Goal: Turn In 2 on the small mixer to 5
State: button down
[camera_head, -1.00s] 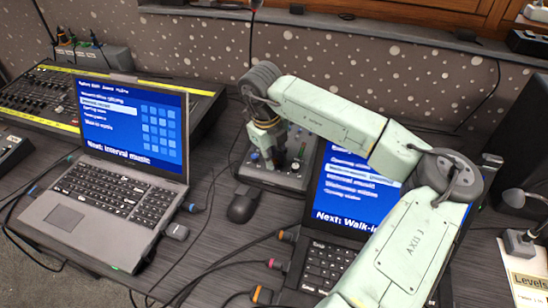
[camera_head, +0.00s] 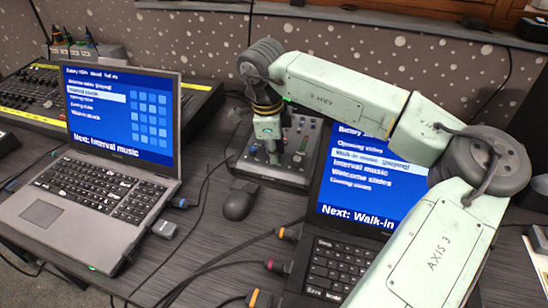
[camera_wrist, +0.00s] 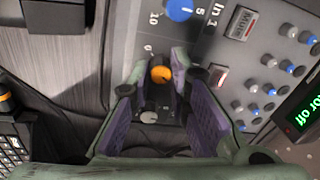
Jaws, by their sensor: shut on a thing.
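The small mixer (camera_head: 300,163) stands behind the laptops, below the wall, in the head view. My gripper (camera_head: 272,160) points down over its left part. In the wrist view my gripper (camera_wrist: 160,70) has its two fingers on either side of an orange knob (camera_wrist: 161,72) and is shut on it. A "0" shows beside this knob; its name label is not visible, so I cannot read whether it is In 2. A blue knob (camera_wrist: 179,9) marked In 1, with 5 and 10 on its scale, is above it.
A mute button (camera_wrist: 243,23) and several small blue and white knobs (camera_wrist: 269,89) are to the right. The left laptop (camera_head: 95,180), a mouse (camera_head: 238,204) and the right laptop (camera_head: 325,262) stand close by. Cables cross the table between the laptops.

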aim_at(271, 167)
jog(key=n+b, duration=0.2)
jog(key=n, duration=0.4)
dwell(0.6)
jog(key=c, duration=1.5)
grip_release()
jog(key=shift+r, duration=0.15)
jog(key=r, duration=0.4)
jog(key=s+r, duration=0.1)
jog(key=r, duration=0.2)
jog(key=s+r, duration=0.1)
jog(key=r, duration=0.3)
jog(key=shift+a+r, duration=0.3)
